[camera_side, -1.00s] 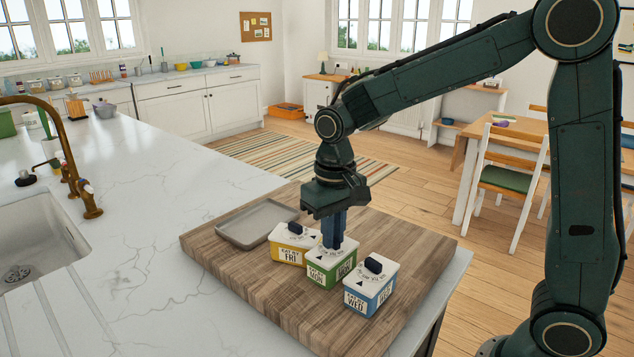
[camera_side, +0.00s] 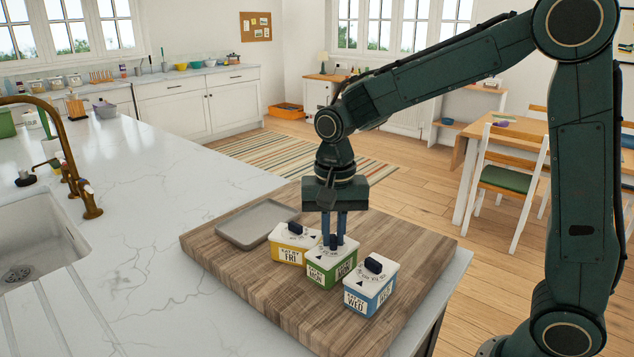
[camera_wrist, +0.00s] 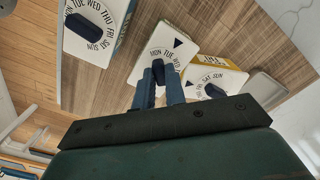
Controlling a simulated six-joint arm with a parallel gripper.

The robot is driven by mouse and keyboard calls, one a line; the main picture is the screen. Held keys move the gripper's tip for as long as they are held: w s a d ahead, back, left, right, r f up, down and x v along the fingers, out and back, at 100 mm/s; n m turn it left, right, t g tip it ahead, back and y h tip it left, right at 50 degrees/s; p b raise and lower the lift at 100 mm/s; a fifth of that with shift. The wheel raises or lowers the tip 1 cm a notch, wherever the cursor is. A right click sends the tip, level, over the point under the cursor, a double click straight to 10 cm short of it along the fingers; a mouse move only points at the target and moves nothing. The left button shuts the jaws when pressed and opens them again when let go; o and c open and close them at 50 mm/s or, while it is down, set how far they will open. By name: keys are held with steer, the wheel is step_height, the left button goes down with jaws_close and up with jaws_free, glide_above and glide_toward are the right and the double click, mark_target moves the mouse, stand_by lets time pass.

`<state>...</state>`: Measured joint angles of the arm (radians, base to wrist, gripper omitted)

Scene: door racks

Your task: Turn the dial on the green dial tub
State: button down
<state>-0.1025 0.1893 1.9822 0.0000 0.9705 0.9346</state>
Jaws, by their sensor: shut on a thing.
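The green dial tub (camera_side: 330,270) stands between the yellow and blue tubs on a wooden board. Its white lid (camera_wrist: 175,42) carries day names and a dark triangle mark. My gripper (camera_side: 335,240) points straight down over this tub and is shut on its dark blue dial (camera_wrist: 158,70). The fingers hide part of the dial and some of the day names. The yellow dial tub (camera_side: 289,250) stands to the left with its own dial. The blue dial tub (camera_side: 369,288) stands to the right with its own dial.
The wooden board (camera_side: 230,275) lies on the white counter (camera_side: 130,230). A grey tray (camera_side: 256,222) lies on the board behind the yellow tub. The neighbouring tubs stand close on both sides. The front left of the board is clear.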

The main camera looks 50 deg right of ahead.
mark_target(333, 238)
steer(key=shift+m, duration=0.9)
steer(key=c, duration=1.4)
jaws_free()
steer(key=shift+c, duration=0.2)
steer(key=shift+r, duration=0.15)
step_height(333, 238, up, 14)
steer(key=shift+f, duration=0.2)
